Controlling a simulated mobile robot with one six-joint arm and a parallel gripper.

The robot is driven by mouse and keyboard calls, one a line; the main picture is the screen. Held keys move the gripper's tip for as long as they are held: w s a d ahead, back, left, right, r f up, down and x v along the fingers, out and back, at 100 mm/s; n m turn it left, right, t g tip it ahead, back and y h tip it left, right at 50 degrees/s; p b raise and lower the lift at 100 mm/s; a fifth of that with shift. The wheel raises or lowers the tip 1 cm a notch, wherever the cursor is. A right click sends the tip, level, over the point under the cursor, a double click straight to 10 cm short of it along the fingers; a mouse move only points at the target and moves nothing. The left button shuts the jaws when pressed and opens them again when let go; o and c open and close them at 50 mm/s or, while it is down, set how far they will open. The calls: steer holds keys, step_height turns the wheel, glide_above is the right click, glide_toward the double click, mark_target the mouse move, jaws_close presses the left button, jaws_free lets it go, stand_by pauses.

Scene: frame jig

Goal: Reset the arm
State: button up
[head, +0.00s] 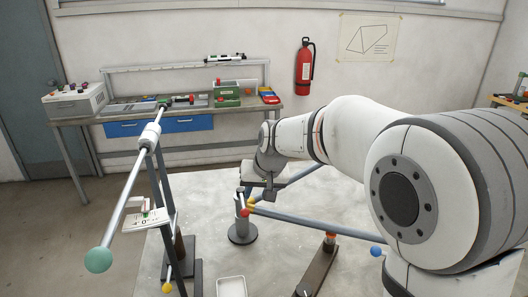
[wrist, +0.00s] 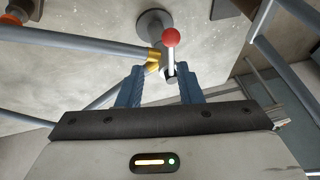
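My gripper (wrist: 160,82) shows in the wrist view with its two blue fingers apart. A post with a red-knobbed lever (wrist: 171,40) and a gold-coloured joint (wrist: 153,60) stands just beyond the fingertips. A dark metal part below the knob lies near the right fingertip; I cannot tell if they touch. In the head view my gripper (head: 246,194) is low at the frame jig, by a post on a round dark base (head: 242,234). The fingers are small and partly hidden there. My white arm reaches in from the right.
Grey tubes with a yellow joint (head: 251,203) and a blue ball end (head: 376,251) run close by my gripper. A stand holds a slanted tube with a green ball (head: 98,260) at left. A white tray (head: 232,286) lies in front. A workbench (head: 190,112) stands behind.

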steer(key=s+d+m+h, duration=0.1)
steer(key=s+d, duration=0.9)
steer(key=s, duration=0.2)
steer(key=s+d+f+m+h, duration=0.1)
steer(key=s+d, duration=0.9)
steer(key=s, duration=0.3)
steer(key=shift+s+d+g+h, duration=0.15)
steer(key=shift+d+g+h, duration=0.15)
steer(key=shift+d+h, duration=0.1)
steer(key=shift+f, duration=0.1)
